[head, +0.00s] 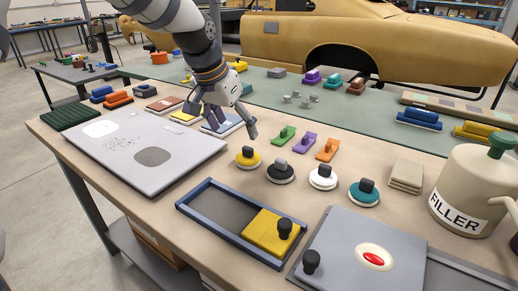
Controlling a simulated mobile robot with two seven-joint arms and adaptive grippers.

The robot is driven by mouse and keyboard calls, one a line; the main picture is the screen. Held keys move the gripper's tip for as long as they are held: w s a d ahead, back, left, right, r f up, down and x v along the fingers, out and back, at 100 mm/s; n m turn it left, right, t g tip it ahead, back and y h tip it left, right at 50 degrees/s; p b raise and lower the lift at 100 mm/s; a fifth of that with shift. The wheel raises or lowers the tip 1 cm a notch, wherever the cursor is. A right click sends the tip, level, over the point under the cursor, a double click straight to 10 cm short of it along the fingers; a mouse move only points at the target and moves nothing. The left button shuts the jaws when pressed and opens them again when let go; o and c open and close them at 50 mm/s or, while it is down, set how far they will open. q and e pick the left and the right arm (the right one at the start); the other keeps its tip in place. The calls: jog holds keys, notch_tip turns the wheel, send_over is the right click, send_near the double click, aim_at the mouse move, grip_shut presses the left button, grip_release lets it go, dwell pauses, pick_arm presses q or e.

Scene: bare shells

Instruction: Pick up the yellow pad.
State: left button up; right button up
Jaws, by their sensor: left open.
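A round yellow pad (247,160) with a dark knob on top lies on the tan workbench (210,172). It is the left one of a row of round pads. My left gripper (224,121) hangs above the bench, up and left of the yellow pad. Its fingers are spread open and hold nothing. One fingertip shows just above the pad, apart from it as far as I can tell. The gripper partly hides flat coloured stacks behind it. My right gripper is out of view.
Dark (281,174), white (322,179) and teal (364,193) round pads stand to the right. A blue-framed tray (215,216) with a yellow block (268,231) is in front. A grey panel (185,160) lies left. A filler can (466,190) stands right.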

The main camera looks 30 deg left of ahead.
aim_at(247, 148)
pick_arm(q)
jog(key=x, duration=0.4)
jog(key=shift+s+f, duration=0.3)
jog(key=shift+f, duration=0.2)
jog(key=x, duration=0.3)
jog(key=b+x, duration=0.1)
jog(key=x, duration=0.1)
jog(key=shift+w+d+r, duration=0.1)
jog(key=shift+w+d, duration=0.2)
jog(key=shift+d, duration=0.05)
jog(key=shift+w+f, duration=0.2)
jog(key=shift+w, duration=0.05)
jog(key=shift+r, duration=0.25)
jog(key=shift+c, duration=0.9)
jog(key=c, duration=1)
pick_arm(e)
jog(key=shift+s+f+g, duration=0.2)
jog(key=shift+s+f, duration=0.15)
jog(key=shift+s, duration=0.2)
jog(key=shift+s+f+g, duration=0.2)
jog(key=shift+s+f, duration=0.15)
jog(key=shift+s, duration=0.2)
